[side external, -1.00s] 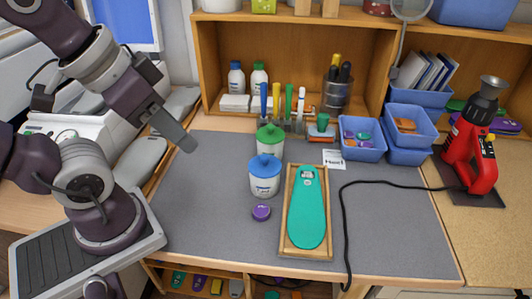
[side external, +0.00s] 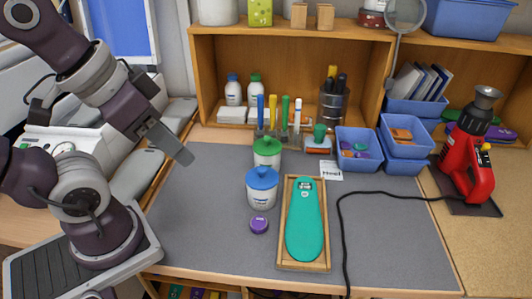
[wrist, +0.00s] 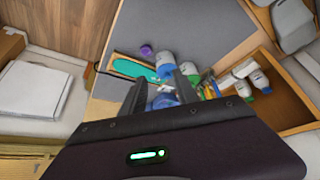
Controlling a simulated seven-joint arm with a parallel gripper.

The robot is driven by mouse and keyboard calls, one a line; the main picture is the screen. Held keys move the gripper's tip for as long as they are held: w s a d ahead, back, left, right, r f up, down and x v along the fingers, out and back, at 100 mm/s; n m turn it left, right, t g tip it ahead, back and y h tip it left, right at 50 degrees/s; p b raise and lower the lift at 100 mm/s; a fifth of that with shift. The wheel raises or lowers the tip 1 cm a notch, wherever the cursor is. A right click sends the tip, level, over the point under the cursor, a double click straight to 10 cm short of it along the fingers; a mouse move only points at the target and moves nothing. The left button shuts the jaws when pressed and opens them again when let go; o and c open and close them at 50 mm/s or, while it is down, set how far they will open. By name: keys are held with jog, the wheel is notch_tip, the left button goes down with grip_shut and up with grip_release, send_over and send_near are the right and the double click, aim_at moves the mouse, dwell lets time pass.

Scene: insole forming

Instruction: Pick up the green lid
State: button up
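The green lid (side external: 267,146) sits on a white jar (side external: 267,160) standing on the grey mat, behind the blue-lidded jar (side external: 262,190). My gripper (side external: 182,155) hangs above the mat to the left of both jars, well apart from the green lid. In the wrist view my gripper's two fingers (wrist: 160,92) are spread, with nothing held between them. The blue-lidded jar (wrist: 165,65) shows beyond the fingertips there.
A purple lid (side external: 259,225) lies in front of the jars. A wooden tray (side external: 283,250) with a green insole (side external: 305,222) lies to their right. Upright tools (side external: 285,115) stand behind. A black cable (side external: 343,235) crosses the right side. The mat's left part is clear.

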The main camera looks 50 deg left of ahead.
jog(key=shift+o, duration=1)
jog(key=n+g, duration=0.6)
jog(key=n, duration=1.2)
send_over(268, 138)
jog(key=f, duration=0.6)
jog(key=shift+w+d+f, duration=0.2)
jog(key=shift+d+f, duration=0.1)
jog(key=f, duration=0.4)
jog(key=a+f, duration=0.1)
jog(key=f, duration=0.1)
jog(key=shift+s+f, duration=0.25)
jog(key=shift+f, duration=0.05)
jog(key=shift+d+f, duration=0.1)
jog(key=shift+f, duration=0.25)
grip_shut()
